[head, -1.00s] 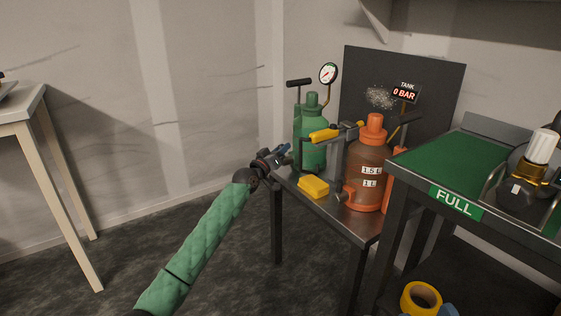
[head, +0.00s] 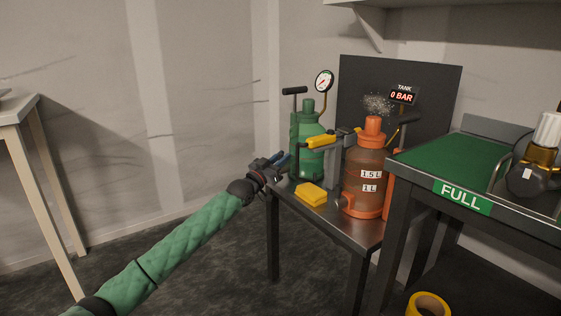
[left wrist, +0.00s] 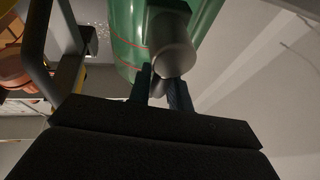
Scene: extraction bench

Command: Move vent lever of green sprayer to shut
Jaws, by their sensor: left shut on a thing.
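The green sprayer (head: 308,130) stands upright at the back left of the small metal bench, with a round gauge (head: 324,81) beside its top. My left gripper (head: 281,160) is at the sprayer's lower left side. In the left wrist view, the green body (left wrist: 128,30) fills the top middle and a grey cylindrical fitting (left wrist: 172,50) sticks out from it. My two dark fingertips (left wrist: 160,88) are just below this fitting, shut on a small grey piece, seemingly the vent lever (left wrist: 157,90). Most of the lever is hidden, so its position cannot be told. My right gripper is out of view.
A yellow sponge (head: 311,194) lies at the bench's front. A display (head: 402,96) reads 0 BAR. The floor on the left is clear.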

